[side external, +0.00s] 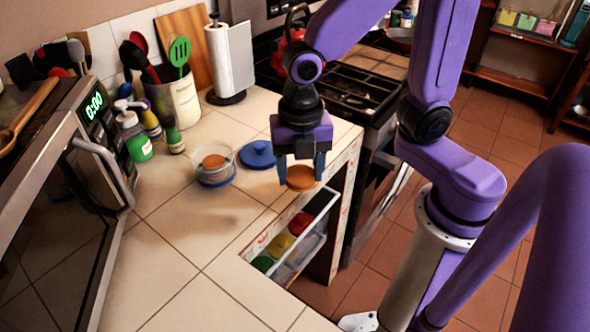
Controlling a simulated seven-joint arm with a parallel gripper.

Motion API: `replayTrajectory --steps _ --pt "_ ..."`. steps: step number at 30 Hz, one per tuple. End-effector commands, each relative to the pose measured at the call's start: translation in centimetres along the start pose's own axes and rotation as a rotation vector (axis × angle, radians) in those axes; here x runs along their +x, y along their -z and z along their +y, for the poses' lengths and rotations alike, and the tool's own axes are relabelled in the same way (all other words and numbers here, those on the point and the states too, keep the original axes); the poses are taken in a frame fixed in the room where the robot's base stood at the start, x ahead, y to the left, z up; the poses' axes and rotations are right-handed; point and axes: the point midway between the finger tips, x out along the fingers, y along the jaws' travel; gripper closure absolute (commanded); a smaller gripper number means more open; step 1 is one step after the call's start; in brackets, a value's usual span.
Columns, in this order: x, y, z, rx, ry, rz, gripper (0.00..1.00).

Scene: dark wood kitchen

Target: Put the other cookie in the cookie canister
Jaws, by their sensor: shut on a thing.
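My gripper (300,172) is above the counter near its right edge, pointing down. It is shut on a round orange-brown cookie (301,179), which lies flat between the fingertips. I cannot tell whether the cookie touches the counter. The cookie canister (216,178), a clear round container with a blue lower part, stands open to the left of my gripper. Another brown cookie (213,161) shows in it. A blue lid (257,153) with a knob lies on the counter between the canister and my gripper.
A microwave (70,200) stands at the left. Bottles (138,140), a utensil crock (175,100) and a paper towel roll (230,60) stand behind the canister. An open drawer (305,235) with coloured items is below the counter edge. The front counter is clear.

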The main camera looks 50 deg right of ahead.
Motion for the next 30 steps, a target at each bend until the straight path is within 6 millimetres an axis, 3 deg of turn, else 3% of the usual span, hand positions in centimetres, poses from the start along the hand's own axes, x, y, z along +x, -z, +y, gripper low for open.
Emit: replayTrajectory --steps 8,12,18,24,30 --pt "-0.8 -3.5 7.2 0.008 0.0 0.0 0.73" --pt "-1.0 -6.7 11.1 0.008 0.0 0.0 0.73" --pt "-0.7 -11.9 15.4 0.006 -0.001 0.0 0.73" --pt "-0.3 -16.1 17.5 0.004 0.0 0.0 0.73" --pt "-0.1 -17.7 18.2 0.0 -0.001 0.0 0.73"
